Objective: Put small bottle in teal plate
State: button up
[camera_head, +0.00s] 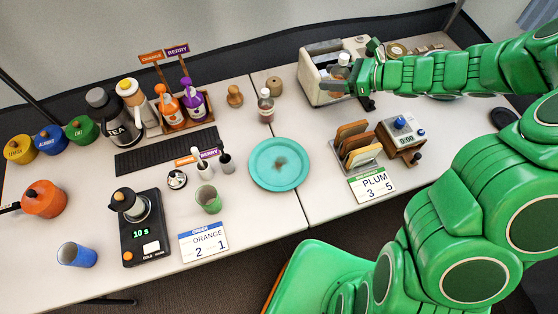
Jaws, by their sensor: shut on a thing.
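The teal plate (260,174) lies flat near the middle of the table, with a dark smudge at its centre. My gripper (349,75) is at the upper right, beside or over the white toaster, well behind and to the right of the plate. It is shut on a small bottle (342,61) with a pale cap, partly hidden by the fingers. Another small bottle (265,106) with a white cap and reddish band stands upright behind the plate.
The white toaster (311,75) stands close to my gripper. A toast rack (345,160) and a timer box (402,132) stand right of the plate. A wooden knob-shaped piece (235,96) stands farther back.

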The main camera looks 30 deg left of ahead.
jog(key=s+a+n+g, duration=0.2)
jog(key=s+a, duration=0.5)
jog(key=s, duration=0.2)
jog(key=n+g+h, duration=0.2)
jog(key=n+g, duration=0.1)
jog(key=g, duration=0.1)
send_over(261, 160)
notch_tip(261, 160, down, 4)
jog(key=f, duration=0.1)
jog(key=shift+f, duration=4.45)
jog(key=shift+f, duration=0.15)
jog(key=o, duration=1.1)
